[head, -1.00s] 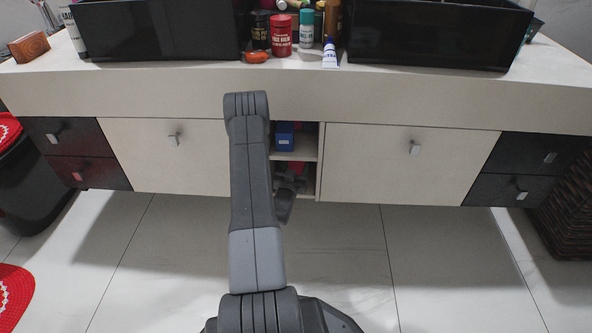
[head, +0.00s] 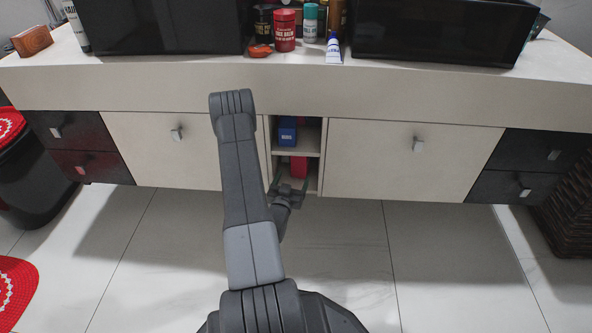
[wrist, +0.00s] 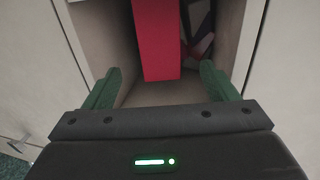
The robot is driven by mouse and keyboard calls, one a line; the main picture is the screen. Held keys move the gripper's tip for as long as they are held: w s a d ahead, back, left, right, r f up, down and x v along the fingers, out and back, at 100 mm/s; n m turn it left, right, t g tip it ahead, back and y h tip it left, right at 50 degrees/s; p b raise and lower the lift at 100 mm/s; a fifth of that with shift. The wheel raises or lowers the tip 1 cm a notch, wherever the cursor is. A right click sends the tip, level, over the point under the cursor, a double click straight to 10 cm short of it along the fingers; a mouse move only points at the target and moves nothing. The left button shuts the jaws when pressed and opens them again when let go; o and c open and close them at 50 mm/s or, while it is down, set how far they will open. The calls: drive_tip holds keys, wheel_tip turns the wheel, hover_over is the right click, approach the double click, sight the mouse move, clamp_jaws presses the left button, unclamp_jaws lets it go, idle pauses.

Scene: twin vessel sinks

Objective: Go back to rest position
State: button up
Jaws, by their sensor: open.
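My gripper (head: 290,186) is in front of the lower part of the open shelf niche (head: 321,150) between the cabinet doors. In the wrist view its two green fingers (wrist: 160,88) are spread wide apart with nothing held between them. A red box (wrist: 155,40) stands inside the niche beyond the fingertips. The red box also shows on the lower shelf in the head view (head: 299,167). My arm reaches up and bends back down toward the niche.
A blue box (head: 288,131) sits on the upper shelf. Cabinet doors flank the niche. The counter (head: 170,83) above carries two black sinks, a red tin (head: 285,30) and several bottles. A black bin (head: 38,165) stands at left.

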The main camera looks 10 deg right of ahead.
sight(299, 164)
drive_tip(key=shift+v, duration=1.65)
drive_tip(key=shift+w, duration=0.1)
drive_tip(key=x, duration=1.2)
drive_tip(key=shift+s+a+p, duration=0.1)
drive_tip(key=shift+s+p, duration=0.35)
drive_tip(key=shift+p, duration=0.05)
